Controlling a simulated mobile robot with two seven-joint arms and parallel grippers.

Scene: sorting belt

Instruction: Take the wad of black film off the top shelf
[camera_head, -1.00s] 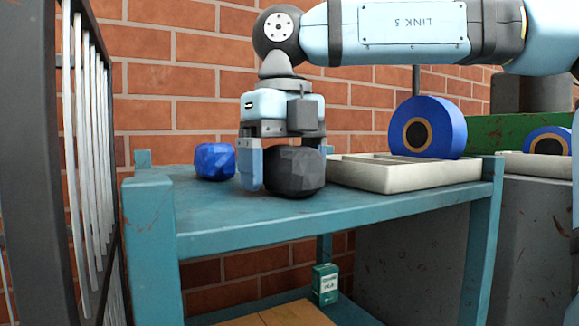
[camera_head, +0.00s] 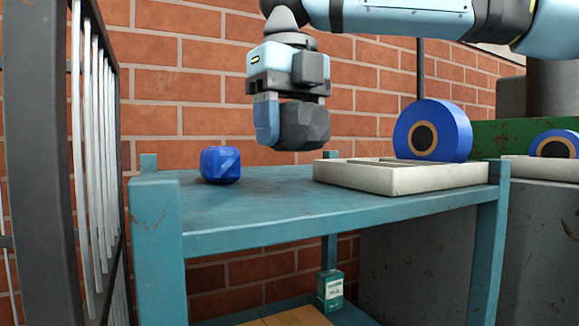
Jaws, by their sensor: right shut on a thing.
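The wad of black film (camera_head: 304,125) is a dark, faceted lump. My right gripper (camera_head: 290,122) is shut on it and holds it in the air above the top shelf (camera_head: 250,211). One light blue finger shows at the wad's left side; the other finger is hidden behind the wad. The teal shelf surface below it is bare. My left gripper is not in view.
A blue faceted lump (camera_head: 220,164) sits on the shelf at the left. A white divided tray (camera_head: 400,179) with a blue roll (camera_head: 432,131) stands at the right. A green box (camera_head: 330,290) is on the lower level. A barred frame (camera_head: 97,165) stands at the left.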

